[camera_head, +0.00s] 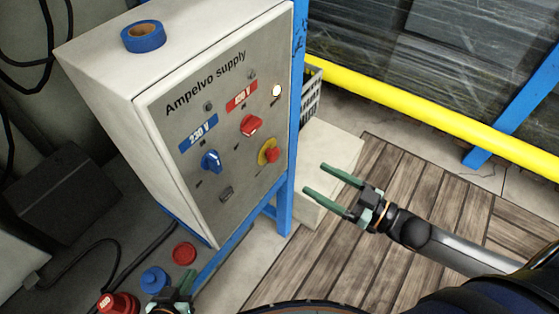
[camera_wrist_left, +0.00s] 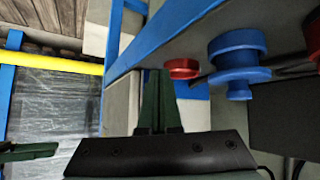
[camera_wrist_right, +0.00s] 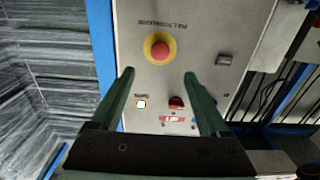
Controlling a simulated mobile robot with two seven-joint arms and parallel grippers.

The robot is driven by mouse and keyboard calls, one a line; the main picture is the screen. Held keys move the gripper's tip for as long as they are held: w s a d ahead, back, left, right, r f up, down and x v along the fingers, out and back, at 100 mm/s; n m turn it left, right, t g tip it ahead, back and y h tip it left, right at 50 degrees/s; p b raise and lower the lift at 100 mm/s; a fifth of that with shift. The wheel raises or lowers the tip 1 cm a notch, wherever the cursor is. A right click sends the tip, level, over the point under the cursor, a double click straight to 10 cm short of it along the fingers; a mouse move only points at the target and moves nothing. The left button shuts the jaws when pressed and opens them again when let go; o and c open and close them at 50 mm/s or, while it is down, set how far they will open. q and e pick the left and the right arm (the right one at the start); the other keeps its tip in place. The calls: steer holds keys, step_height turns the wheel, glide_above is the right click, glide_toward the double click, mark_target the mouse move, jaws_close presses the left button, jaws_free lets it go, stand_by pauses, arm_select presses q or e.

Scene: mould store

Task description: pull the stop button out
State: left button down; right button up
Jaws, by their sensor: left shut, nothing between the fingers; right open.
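The stop button (camera_head: 272,156) is a red mushroom head on a yellow ring, low on the right side of the grey "Ampelvo supply" panel (camera_head: 228,190). In the right wrist view the stop button (camera_wrist_right: 159,50) lies beyond my fingertips, between their lines and apart from them. My right gripper (camera_head: 325,178) is open and empty, to the right of the panel. My left gripper (camera_head: 183,280) is low in front of the panel, mostly cut off by the frame's bottom edge. In the left wrist view my left gripper (camera_wrist_left: 160,75) has its fingers together with nothing between them.
The panel also carries a blue knob (camera_head: 211,161), a red knob (camera_head: 251,125) and a lit white lamp (camera_head: 276,91). Blue tape (camera_head: 143,36) lies on the cabinet. Red and blue pieces (camera_head: 154,279) stand near my left gripper. A blue post (camera_head: 297,110) borders the panel's right side.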

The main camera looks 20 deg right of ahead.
mark_target(277, 157)
steer(key=b+x, duration=0.1)
steer(key=x, duration=1)
steer(key=shift+w+a, duration=0.2)
steer(key=shift+a, duration=0.1)
jaws_close()
